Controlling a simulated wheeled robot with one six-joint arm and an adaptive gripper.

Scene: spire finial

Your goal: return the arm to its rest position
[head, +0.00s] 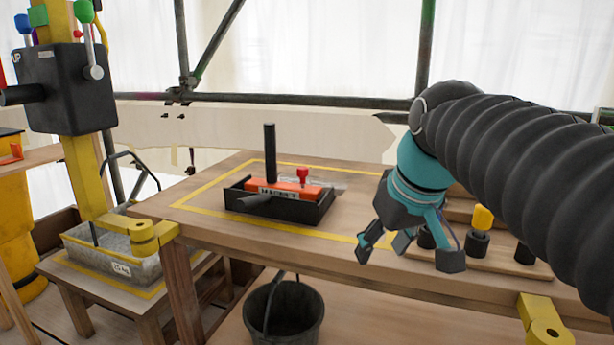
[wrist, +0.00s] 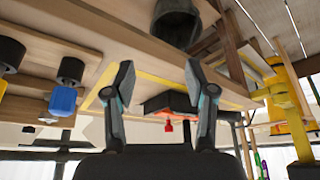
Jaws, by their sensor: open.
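My arm, a black ribbed sleeve, reaches in from the right in the head view. My gripper (head: 408,250), teal and dark grey, hangs above the right part of the wooden table. Its fingers are spread and nothing is between them. In the wrist view my gripper (wrist: 158,85) also shows two parted fingers with an empty gap. The wrist view is tilted, with the table's front edge and a bucket at the top. What the gripper may be touching cannot be told.
A black tray (head: 240,200) with an orange block labelled MAGNET stands inside a yellow outline. Behind my gripper, a wooden board holds black knobs and a yellow-topped peg (head: 482,220). A dark bucket (head: 283,312) is below the table's front edge. A yellow post with a black control box (head: 68,88) stands left.

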